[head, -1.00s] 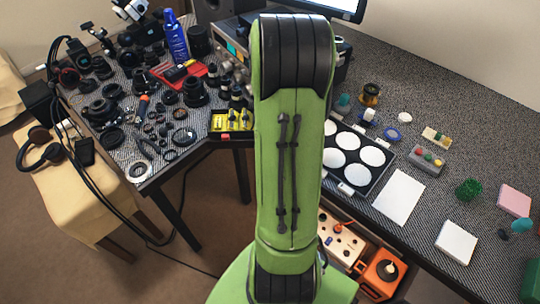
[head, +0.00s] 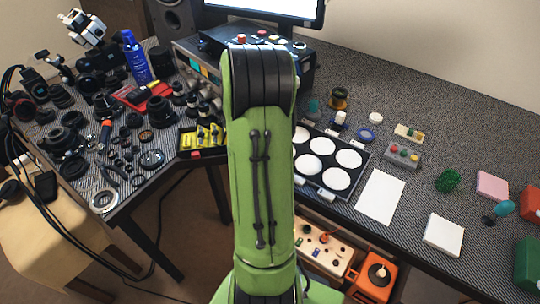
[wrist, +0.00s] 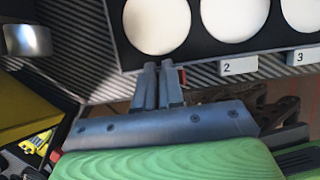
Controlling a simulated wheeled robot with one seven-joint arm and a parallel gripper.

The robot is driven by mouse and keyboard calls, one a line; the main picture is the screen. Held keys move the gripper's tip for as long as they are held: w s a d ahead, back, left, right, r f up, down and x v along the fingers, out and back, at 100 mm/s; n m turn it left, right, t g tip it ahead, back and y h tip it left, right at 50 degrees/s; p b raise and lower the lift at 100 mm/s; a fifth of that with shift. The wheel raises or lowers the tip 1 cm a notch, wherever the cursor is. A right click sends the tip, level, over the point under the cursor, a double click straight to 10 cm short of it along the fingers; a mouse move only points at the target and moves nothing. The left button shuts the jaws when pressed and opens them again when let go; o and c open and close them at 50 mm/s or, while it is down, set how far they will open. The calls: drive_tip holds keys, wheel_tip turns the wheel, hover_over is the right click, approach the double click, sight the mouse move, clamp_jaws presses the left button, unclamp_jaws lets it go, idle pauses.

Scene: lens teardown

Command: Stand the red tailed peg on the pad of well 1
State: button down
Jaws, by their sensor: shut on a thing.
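In the wrist view my gripper (wrist: 165,72) points at the near edge of the black tray (wrist: 118,38), its two fingers close together. A small red piece (wrist: 181,76) shows at the right of the fingertips. It looks like part of the red peg held between them; the rest and its tail are hidden. The white pad of well 1 (wrist: 156,24) lies just beyond the fingertips, bare where it shows. The tag of well 1 is hidden behind the fingers. In the head view my arm covers the gripper, the peg and well 1; the tray (head: 361,178) shows to its right.
Tags 2 (wrist: 227,66) and 3 (wrist: 300,56) mark the neighbouring wells, whose pads look empty. A white sheet (head: 381,196) lies right of the tray. Bench space around the green scrubby thing (head: 448,181) is mostly clear. The left bench (head: 125,206) is crowded with lens parts.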

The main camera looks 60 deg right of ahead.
drive_tip(key=c, duration=1.3)
unclamp_jaws()
drive_tip(key=shift+f, duration=0.1)
drive_tip(key=shift+o, duration=0.2)
drive_tip(key=w+a+r+m+t+p, duration=0.1)
drive_tip(key=w+a+r+m+p, duration=0.1)
drive_tip(key=a+r, duration=0.45)
drive_tip(key=w+a+r+m+t+p, duration=0.1)
drive_tip(key=w+a+r+p, duration=0.25)
drive_tip(key=r, duration=0.55)
drive_tip(key=w+a+r+m+t, duration=0.15)
drive_tip(key=a+r+m, duration=0.3)
drive_tip(key=a, duration=0.65)
drive_tip(key=s+a+r+m+t+y, duration=0.1)
drive_tip(key=s+a+m+y, duration=0.1)
drive_tip(key=a, duration=0.5)
drive_tip(key=s+a+r+m+t+y, duration=0.2)
drive_tip(key=s+a+m, duration=0.3)
drive_tip(key=a, duration=0.3)
drive_tip(key=shift+s+a+r+m+y+b, duration=0.25)
drive_tip(key=shift+m+b, duration=0.2)
drive_tip(key=shift+m, duration=0.4)
